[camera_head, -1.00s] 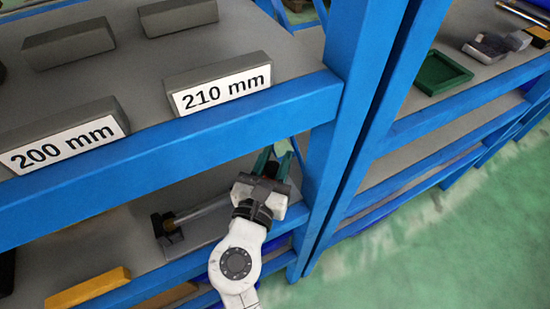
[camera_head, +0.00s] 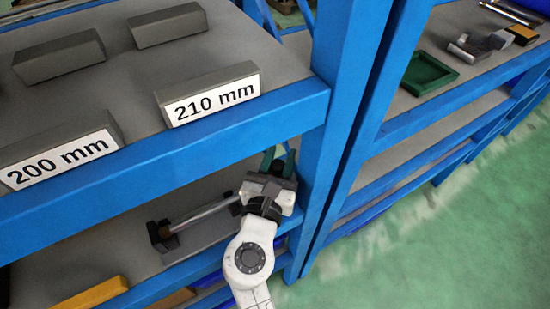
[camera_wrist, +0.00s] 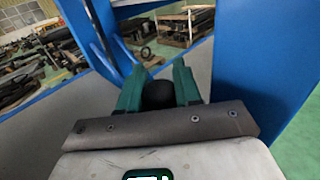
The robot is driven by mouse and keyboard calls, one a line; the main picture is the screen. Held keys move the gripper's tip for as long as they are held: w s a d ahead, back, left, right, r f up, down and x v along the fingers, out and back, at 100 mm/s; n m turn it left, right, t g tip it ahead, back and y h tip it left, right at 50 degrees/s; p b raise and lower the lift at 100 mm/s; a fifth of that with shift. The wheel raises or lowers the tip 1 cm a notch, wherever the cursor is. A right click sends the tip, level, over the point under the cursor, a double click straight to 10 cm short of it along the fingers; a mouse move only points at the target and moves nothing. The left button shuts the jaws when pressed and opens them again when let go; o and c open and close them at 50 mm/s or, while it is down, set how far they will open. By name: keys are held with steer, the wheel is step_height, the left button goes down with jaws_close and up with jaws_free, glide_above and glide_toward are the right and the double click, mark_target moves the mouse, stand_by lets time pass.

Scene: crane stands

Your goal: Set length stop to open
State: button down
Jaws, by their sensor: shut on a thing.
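On the lower shelf lies a device with a dark end block (camera_head: 162,236), a light metal rod (camera_head: 205,214) and a grey base (camera_head: 208,232); it looks like the length stop. My gripper (camera_head: 279,160) is at the right end of this rod, beside the blue upright. In the wrist view, the green fingers (camera_wrist: 155,80) are shut around a black rounded piece (camera_wrist: 158,95), apparently a knob. Its lower part is hidden by my gripper. In the head view the gripper hides the rod's right end.
A blue shelf post (camera_head: 335,130) stands close to the right of my gripper. The upper shelf edge (camera_head: 150,160) runs above, with blocks labelled 200 mm (camera_head: 60,160) and 210 mm (camera_head: 208,98). A yellow block (camera_head: 95,293) lies at lower left. A green tray (camera_head: 429,73) sits on the right shelf.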

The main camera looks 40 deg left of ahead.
steer(key=c, duration=0.8)
jaws_free()
steer(key=shift+w+r, duration=0.1)
steer(key=shift+w, duration=0.15)
steer(key=shift+d, duration=0.1)
steer(key=shift+s, duration=0.1)
